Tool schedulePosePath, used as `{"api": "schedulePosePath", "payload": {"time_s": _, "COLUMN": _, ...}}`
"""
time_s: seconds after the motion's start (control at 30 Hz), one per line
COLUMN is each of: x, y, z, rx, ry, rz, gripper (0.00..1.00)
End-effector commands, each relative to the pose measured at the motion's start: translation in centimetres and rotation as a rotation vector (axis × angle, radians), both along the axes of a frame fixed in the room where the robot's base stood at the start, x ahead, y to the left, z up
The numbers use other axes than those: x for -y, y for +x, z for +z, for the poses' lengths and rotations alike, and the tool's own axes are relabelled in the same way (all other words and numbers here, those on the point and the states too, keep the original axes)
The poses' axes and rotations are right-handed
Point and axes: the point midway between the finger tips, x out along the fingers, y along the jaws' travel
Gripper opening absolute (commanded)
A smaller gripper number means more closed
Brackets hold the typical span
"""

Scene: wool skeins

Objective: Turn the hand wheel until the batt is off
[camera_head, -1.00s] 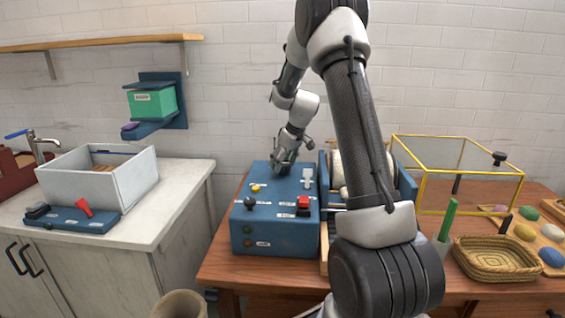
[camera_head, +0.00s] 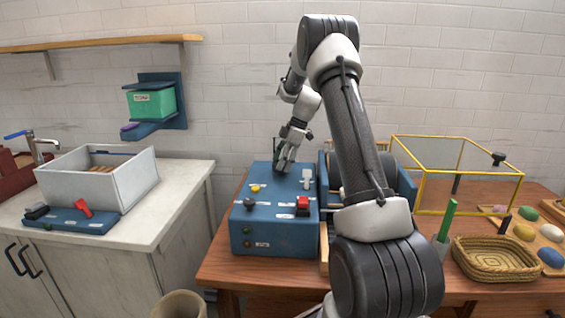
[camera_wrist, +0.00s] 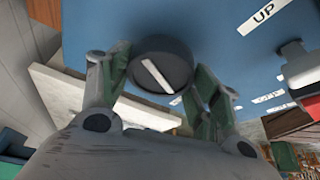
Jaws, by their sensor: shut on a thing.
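My gripper (camera_head: 283,166) is at the back of the blue control box (camera_head: 262,238). In the wrist view my gripper (camera_wrist: 162,88) has its fingers on both sides of a dark round knob (camera_wrist: 150,68) with a white line, and is shut on it. The gripper hides this knob in the head view. A blue-sided drum machine (camera_head: 405,187) stands right of the box, largely hidden behind my arm. A tan-brown surface shows between its sides. I cannot clearly make out a spoked hand wheel or the batt.
The box top has a black ball knob (camera_head: 249,203), a yellow button (camera_head: 255,188), a pale lever (camera_head: 307,178) and a red switch (camera_head: 303,203). A yellow-framed case (camera_head: 421,190) and a wicker basket (camera_head: 497,262) are on the right. A grey sink bin (camera_head: 100,187) stands left.

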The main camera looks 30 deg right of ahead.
Motion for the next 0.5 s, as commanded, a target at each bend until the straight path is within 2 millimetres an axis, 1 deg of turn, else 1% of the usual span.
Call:
{"api": "schedulePosePath", "payload": {"time_s": 0.2, "x": 0.11, "y": 0.06, "z": -0.08, "rx": -0.001, "ry": -0.002, "rz": 0.129, "gripper": 0.39}}
{"api": "schedulePosePath", "payload": {"time_s": 0.5, "x": 0.15, "y": 0.07, "z": -0.09, "rx": -0.002, "ry": -0.002, "rz": 0.218, "gripper": 0.39}}
